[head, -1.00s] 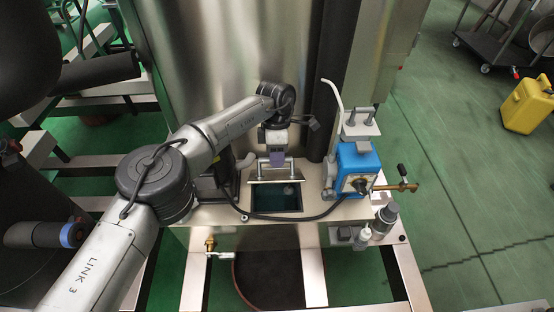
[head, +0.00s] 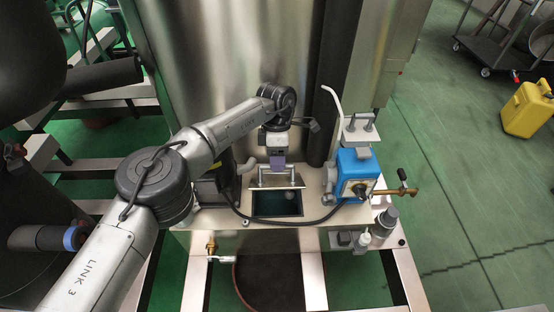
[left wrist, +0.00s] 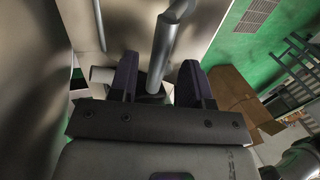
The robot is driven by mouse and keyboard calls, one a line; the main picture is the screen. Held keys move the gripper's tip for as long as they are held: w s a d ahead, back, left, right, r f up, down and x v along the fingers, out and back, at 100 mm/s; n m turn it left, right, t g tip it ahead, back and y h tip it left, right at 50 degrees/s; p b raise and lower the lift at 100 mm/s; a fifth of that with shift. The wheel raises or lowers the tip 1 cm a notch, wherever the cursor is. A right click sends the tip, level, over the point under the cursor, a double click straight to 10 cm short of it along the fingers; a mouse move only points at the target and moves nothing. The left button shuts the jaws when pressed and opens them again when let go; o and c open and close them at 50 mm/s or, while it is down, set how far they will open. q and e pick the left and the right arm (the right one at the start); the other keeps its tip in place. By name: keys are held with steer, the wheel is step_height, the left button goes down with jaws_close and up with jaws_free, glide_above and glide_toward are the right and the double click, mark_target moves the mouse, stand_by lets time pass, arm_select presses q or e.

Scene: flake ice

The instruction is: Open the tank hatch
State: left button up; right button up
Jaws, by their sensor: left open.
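The tank hatch is a small metal lid (head: 290,181) with a bar handle (head: 262,175) on the tank's top plate. The lid stands tilted back behind a dark rectangular opening (head: 276,205), so the hatch is open. My left gripper (head: 277,163), with purple fingers, is at the lid's handle from behind and above. In the left wrist view my left gripper (left wrist: 157,82) has its fingers apart, with a round metal bar (left wrist: 164,52) in front of and partly between them. I cannot tell whether they touch it. My right gripper is not in view.
A blue pump unit (head: 355,170) with a brass valve (head: 400,191) stands right of the opening. A dark cable curves in front of it. Small bottles (head: 386,218) sit at the plate's right corner. The tall steel cylinder (head: 220,70) rises behind. A yellow canister (head: 527,108) stands on the floor.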

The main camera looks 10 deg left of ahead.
arm_select(q)
step_height(320, 180, up, 3)
steer(key=shift+a+f+p, duration=0.1)
steer(key=shift+p, duration=0.45)
steer(key=s+d+r+p, duration=0.4)
steer(key=d+r, duration=0.2)
steer(key=d, duration=0.4)
steer(key=shift+s+d+r+p, duration=0.2)
steer(key=shift+s+d+p, duration=0.15)
steer(key=shift+s, duration=0.05)
steer(key=shift+c, duration=0.3)
